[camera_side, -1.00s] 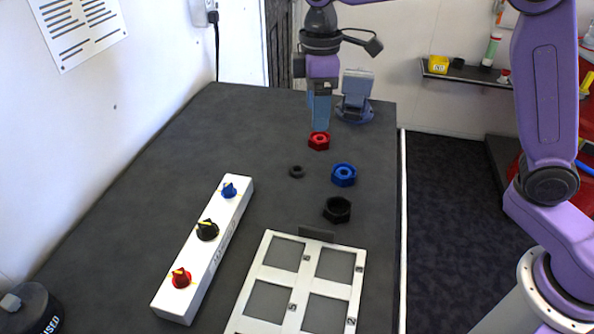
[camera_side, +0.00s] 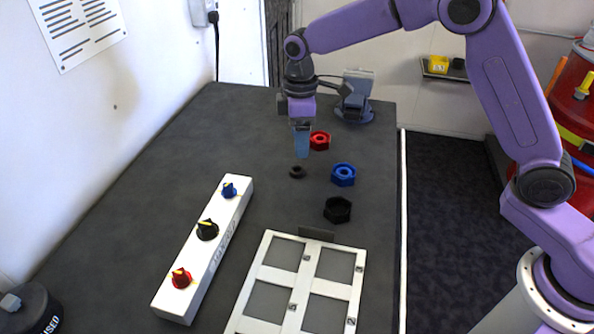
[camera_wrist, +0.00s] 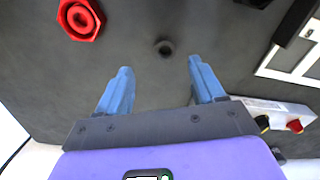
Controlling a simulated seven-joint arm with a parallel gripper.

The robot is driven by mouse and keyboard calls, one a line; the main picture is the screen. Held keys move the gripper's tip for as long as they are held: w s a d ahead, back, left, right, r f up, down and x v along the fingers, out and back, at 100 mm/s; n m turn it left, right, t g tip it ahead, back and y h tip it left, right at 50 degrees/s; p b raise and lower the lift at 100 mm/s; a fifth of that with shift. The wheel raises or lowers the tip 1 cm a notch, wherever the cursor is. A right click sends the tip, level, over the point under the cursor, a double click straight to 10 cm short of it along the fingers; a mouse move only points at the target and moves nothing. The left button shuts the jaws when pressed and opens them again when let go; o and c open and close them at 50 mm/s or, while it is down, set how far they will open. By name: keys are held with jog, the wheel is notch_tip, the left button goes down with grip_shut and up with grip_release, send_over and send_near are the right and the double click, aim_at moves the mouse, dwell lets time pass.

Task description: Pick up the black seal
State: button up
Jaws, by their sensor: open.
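The black seal (camera_side: 297,172), a small dark ring, lies flat on the dark table left of the blue hex nut. In the wrist view the seal (camera_wrist: 165,48) shows ahead of the fingertips, between the lines of the two fingers. My gripper (camera_side: 302,156) points down just above and beside the seal, apart from it in the wrist view. Its two blue fingers (camera_wrist: 160,66) are spread with nothing between them.
A red hex nut (camera_side: 320,140), a blue hex nut (camera_side: 343,175) and a black hex nut (camera_side: 338,210) lie nearby. A white knob box (camera_side: 218,228) is at left, a white frame (camera_side: 257,276) in front, and a grey-blue device (camera_side: 356,108) behind.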

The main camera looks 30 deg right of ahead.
aim_at(299, 169)
jog(key=shift+s+a+f, duration=0.15)
jog(key=shift+f, duration=1.7)
jog(key=shift+s+a+f, duration=0.1)
jog(key=shift+a+f, duration=0.05)
jog(key=shift+f, duration=1.65)
jog(key=c, duration=1.1)
